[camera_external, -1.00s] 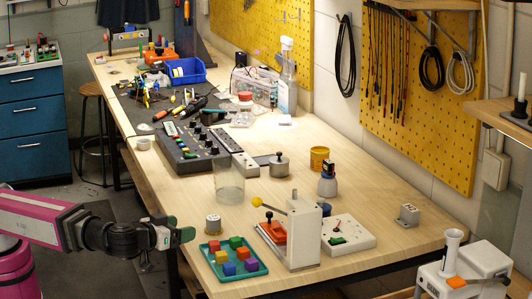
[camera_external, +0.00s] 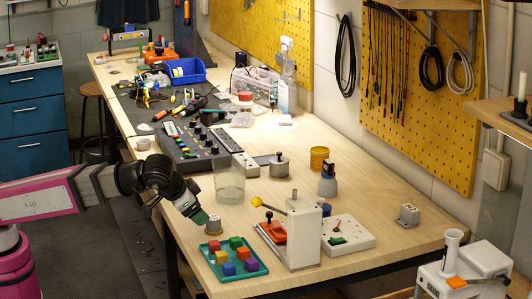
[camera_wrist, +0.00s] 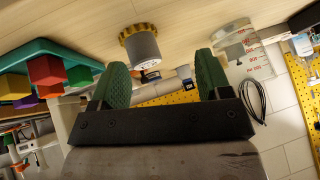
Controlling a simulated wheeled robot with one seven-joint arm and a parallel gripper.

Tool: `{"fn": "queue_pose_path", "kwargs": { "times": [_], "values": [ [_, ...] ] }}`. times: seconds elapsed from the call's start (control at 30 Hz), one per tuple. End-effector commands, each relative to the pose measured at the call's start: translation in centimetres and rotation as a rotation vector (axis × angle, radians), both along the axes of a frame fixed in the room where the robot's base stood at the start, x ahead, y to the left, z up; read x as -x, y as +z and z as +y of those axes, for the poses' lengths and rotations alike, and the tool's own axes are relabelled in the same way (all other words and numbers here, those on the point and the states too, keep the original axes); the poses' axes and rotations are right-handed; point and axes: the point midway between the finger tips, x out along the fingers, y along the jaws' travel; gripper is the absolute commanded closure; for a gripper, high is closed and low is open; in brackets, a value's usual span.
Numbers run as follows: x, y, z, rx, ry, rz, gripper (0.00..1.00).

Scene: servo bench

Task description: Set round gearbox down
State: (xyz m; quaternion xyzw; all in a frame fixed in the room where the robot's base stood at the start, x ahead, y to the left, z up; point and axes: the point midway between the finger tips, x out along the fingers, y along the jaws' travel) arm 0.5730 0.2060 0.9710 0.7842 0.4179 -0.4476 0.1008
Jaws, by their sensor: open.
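The round gearbox (camera_external: 213,228) is a small pale grey cylinder with a yellow toothed rim at its base, standing on the bench near the front left edge. In the wrist view, which is tilted nearly upside down, the gearbox (camera_wrist: 143,46) shows its grey body and gold rim against the wood. My gripper (camera_external: 202,217) is close behind and above it, angled down. Its green-padded fingers (camera_wrist: 164,78) are spread wide, with nothing between them. The gearbox appears beyond the fingertips, nearer the left finger in the wrist view; exact contact cannot be told in the external view.
A teal tray (camera_external: 262,271) with several coloured cubes lies just right of the gearbox. A clear beaker (camera_external: 230,184) stands behind it. A white lever press (camera_external: 303,238) is farther right.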

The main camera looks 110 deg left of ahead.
Motion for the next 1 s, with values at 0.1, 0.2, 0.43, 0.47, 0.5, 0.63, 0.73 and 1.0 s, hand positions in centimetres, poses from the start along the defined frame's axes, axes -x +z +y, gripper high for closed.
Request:
{"fn": "queue_pose_path", "kwargs": {
  "times": [0.1,0.2,0.43,0.47,0.5,0.63,0.73,1.0],
  "values": [
    [-0.3,2.2,1.2,0.133,-0.141,0.050,0.29],
    [-0.4,4.0,1.5,0.224,-0.282,0.072,0.29],
    [-0.2,6.6,1.7,0.318,-0.485,0.074,0.29],
    [-0.2,6.7,1.6,0.323,-0.495,0.073,0.29],
    [-0.2,6.7,1.6,0.326,-0.504,0.073,0.29],
    [-0.5,6.0,1.7,0.327,-0.510,0.074,0.29],
    [-0.8,5.0,1.8,0.327,-0.509,0.074,0.29],
    [-2.0,2.0,2.1,0.326,-0.507,0.073,0.29]
  ]
}}
